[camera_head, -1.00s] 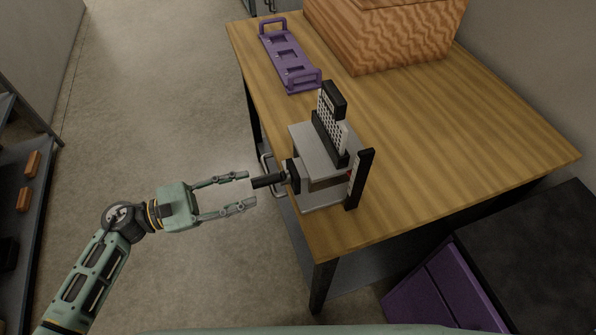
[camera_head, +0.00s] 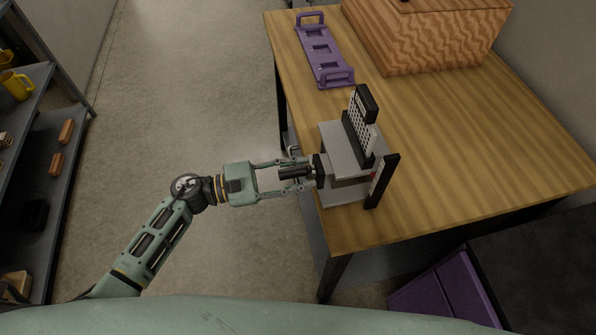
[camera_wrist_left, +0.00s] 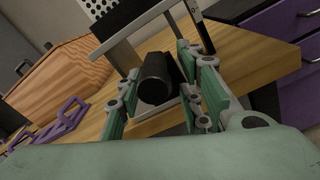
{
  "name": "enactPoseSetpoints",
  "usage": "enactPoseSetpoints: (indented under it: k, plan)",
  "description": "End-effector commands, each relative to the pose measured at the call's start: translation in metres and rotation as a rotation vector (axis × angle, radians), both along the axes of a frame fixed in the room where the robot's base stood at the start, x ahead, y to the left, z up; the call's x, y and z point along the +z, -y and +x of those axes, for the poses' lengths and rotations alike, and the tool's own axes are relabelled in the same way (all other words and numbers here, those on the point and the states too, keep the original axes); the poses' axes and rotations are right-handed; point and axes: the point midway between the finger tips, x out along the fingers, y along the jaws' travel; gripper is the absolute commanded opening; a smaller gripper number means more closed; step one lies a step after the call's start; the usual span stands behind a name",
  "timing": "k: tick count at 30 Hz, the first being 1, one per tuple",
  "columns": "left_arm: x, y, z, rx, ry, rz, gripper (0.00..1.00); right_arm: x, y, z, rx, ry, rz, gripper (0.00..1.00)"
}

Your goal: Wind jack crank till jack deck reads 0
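The jack (camera_head: 345,160) stands at the left edge of the wooden table, with a grey deck (camera_head: 342,145) and a dark upright scale (camera_head: 382,181) on its near right side. A white perforated lattice piece (camera_head: 357,130) in a black holder stands on the deck. The black crank handle (camera_head: 294,172) sticks out to the left. My left gripper (camera_head: 300,174) is open, with its fingers on either side of the handle. In the left wrist view the handle (camera_wrist_left: 155,80) lies between the fingers, with gaps visible. The scale reading is too small to tell. My right gripper is not in view.
A purple tray with handles (camera_head: 322,55) and a large wood-grained box (camera_head: 425,40) stand farther back on the table (camera_head: 470,130). A purple cabinet (camera_head: 445,290) is at the near right. Shelves (camera_head: 50,170) stand at the left; the floor between is clear.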

Motion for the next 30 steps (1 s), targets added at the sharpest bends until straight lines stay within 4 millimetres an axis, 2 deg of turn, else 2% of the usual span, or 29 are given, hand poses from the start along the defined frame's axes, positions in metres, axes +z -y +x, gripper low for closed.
enactPoseSetpoints:
  k: [1, 11, 20, 30]
  plan:
    - [0.0, 0.0, 0.0, 0.0, 0.0, 0.0, 0.27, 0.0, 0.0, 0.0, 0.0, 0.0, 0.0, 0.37]
    - [-0.001, 0.0, -0.001, -0.002, -0.001, 0.0, 0.0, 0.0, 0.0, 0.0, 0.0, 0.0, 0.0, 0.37]
    - [-0.003, 0.0, -0.002, -0.005, -0.039, -0.008, 0.0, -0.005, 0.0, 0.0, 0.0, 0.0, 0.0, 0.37]
    - [-0.004, -0.001, 0.001, -0.007, -0.244, -0.072, 0.0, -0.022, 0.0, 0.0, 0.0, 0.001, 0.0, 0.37]
